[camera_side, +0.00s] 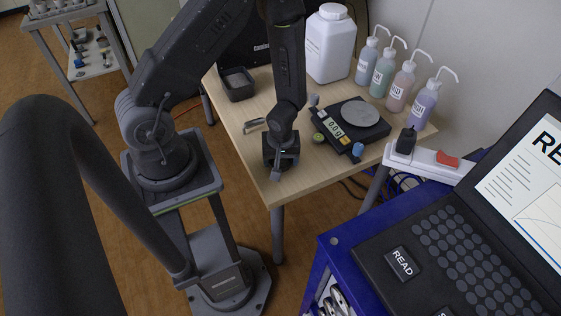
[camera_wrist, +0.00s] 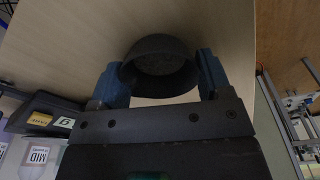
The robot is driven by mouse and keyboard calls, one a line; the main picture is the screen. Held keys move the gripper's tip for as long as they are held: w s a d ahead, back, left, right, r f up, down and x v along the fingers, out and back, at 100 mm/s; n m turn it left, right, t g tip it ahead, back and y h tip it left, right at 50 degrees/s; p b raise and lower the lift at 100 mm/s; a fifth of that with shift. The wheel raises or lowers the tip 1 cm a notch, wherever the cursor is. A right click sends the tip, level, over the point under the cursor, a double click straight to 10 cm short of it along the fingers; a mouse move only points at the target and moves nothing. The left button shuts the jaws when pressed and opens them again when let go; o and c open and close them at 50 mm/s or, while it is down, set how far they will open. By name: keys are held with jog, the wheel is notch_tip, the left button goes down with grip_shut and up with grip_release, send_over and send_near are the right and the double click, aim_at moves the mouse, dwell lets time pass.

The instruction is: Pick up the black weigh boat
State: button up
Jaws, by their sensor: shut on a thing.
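The black weigh boat (camera_wrist: 160,48) is a dark round bowl in the wrist view, with a greyish, speckled inside. It sits between the two blue fingers of my gripper (camera_wrist: 161,70), which are shut on it from either side. In the side view my gripper (camera_side: 279,171) points down at the front left corner of the wooden table. The boat cannot be made out there behind the gripper. I cannot tell whether the boat touches the tabletop.
A black balance (camera_side: 368,133) with a round pan stands right of my gripper on the table (camera_side: 225,119). Several wash bottles (camera_side: 397,86) and a white jug (camera_side: 330,45) stand behind. A dark tray (camera_side: 238,84) is at the back left. A blue cabinet with a keypad (camera_side: 450,262) is at right.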

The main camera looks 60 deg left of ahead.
jog(key=shift+r, duration=0.15)
jog(key=shift+c, duration=0.2)
notch_tip(320, 180, up, 10)
jog(key=f, duration=0.1)
jog(key=w+a+r, duration=0.4)
jog(key=w+a, duration=0.2)
jog(key=w, duration=0.5)
jog(key=w+a+r, duration=0.4)
jog(key=w+a, duration=0.2)
jog(key=w, duration=0.5)
send_over(360, 112)
jog(key=shift+m, duration=0.4)
notch_tip(360, 112, down, 7)
jog(key=shift+s+d+f, duration=0.1)
jog(key=shift+s, duration=0.05)
jog(key=shift+f, duration=2)
jog(key=shift+f, duration=0.15)
jog(key=o, duration=0.7)
jog(key=shift+o, duration=0.2)
